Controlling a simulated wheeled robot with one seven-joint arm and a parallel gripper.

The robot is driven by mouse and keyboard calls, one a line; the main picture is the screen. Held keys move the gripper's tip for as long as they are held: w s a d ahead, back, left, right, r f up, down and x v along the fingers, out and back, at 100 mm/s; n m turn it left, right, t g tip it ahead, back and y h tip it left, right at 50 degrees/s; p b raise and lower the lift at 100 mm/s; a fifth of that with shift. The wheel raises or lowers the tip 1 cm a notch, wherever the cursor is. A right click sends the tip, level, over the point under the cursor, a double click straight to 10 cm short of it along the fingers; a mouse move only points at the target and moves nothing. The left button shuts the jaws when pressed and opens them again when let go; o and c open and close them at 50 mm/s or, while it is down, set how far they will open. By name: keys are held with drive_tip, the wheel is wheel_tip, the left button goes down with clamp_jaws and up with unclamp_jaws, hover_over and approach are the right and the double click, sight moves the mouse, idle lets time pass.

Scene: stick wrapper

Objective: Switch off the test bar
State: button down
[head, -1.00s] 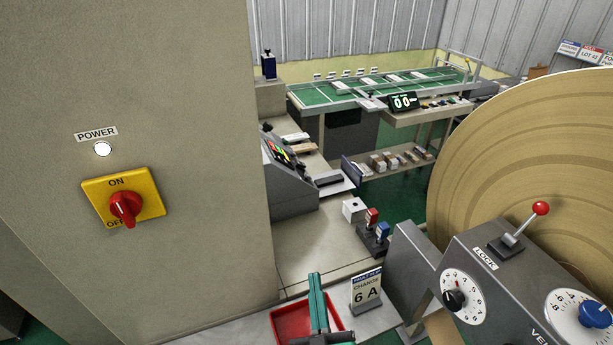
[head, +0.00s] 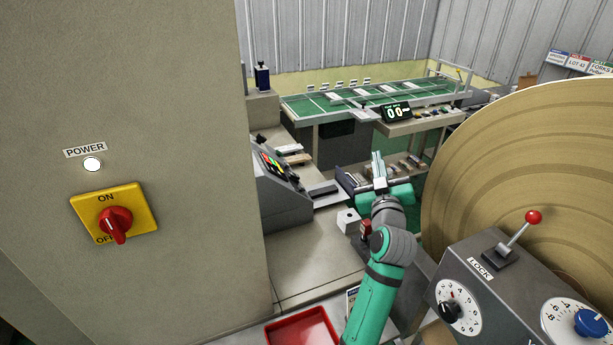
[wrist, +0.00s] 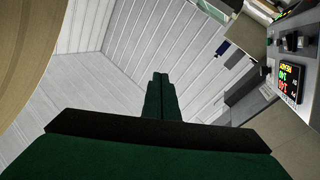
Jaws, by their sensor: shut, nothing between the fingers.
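My gripper (head: 377,160) is raised at the end of my green arm, fingers together and empty, in front of the far benches. In the wrist view its fingers (wrist: 160,92) point at the corrugated wall, touching nothing. A grey console (head: 285,195) with a lit coloured screen (head: 272,165) stands left of the gripper, clearly apart from it. The wrist view shows this screen (wrist: 288,82) with "READY" and coloured numbers, beside small dark knobs or switches (wrist: 290,42). I cannot tell which object is the test bar.
A grey cabinet (head: 170,90) at left carries a white POWER lamp (head: 92,164) and a red rotary switch (head: 115,224) on a yellow plate. A large tan roll (head: 520,170) and a dial box with red-knobbed lever (head: 516,232) stand right. A red tray (head: 300,330) lies below.

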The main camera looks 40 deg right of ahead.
sight(294, 176)
wheel_tip(294, 176, up, 3)
drive_tip(key=w+d+y, duration=0.2)
drive_tip(key=d, duration=0.1)
drive_tip(key=w+a+f+m+y, duration=0.4)
drive_tip(key=w+a+f+y, duration=0.4)
drive_tip(key=w+f, duration=0.4)
drive_tip(key=shift+a+f+m+y, duration=0.25)
drive_tip(key=shift+f+y, duration=0.25)
drive_tip(key=shift+f, duration=0.35)
drive_tip(key=shift+w, duration=0.1)
drive_tip(key=x, duration=0.3)
drive_tip(key=f+x, duration=0.1)
drive_tip(key=x, duration=0.3)
drive_tip(key=a+x, duration=0.1)
drive_tip(key=x, duration=0.2)
drive_tip(key=shift+w+a+f, duration=0.1)
drive_tip(key=shift+f, duration=0.25)
drive_tip(key=shift+a+f, duration=0.45)
drive_tip(key=shift+f, duration=0.25)
